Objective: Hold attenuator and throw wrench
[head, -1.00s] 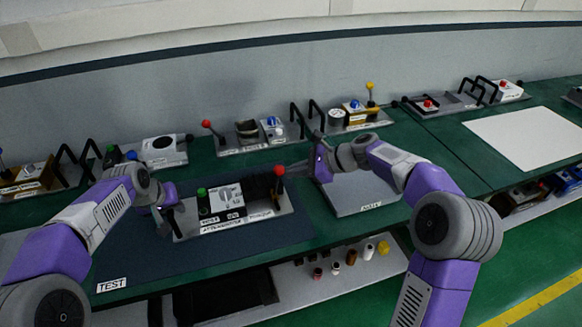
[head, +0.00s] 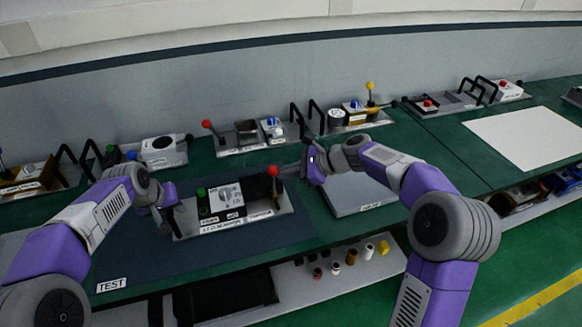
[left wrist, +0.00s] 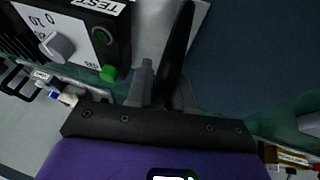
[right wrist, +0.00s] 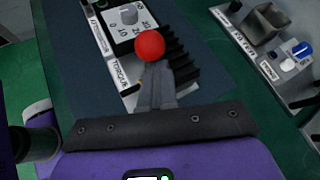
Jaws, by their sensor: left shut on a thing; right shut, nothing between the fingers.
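The attenuator (head: 233,208) is a plate with a white-faced black box, a white knob, a green button and black fins, lying on the dark mat. Its lever with a red ball (head: 272,171) stands at the right end; the ball also shows in the right wrist view (right wrist: 150,45). My left gripper (head: 172,205) is shut on the black handle (left wrist: 176,50) at the attenuator's left end. My right gripper (head: 283,172) is shut and empty, its fingertips (right wrist: 156,75) at the red ball's right side, seemingly touching the lever. The fingers partly hide the lever's shaft.
The mat (head: 130,255) carries a TEST label. A grey plate (head: 362,197) lies right of the attenuator, under my right arm. Several other modules stand along the back wall, one with a red-ball lever (head: 207,124). A shelf with small coloured parts (head: 335,268) lies below the front edge.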

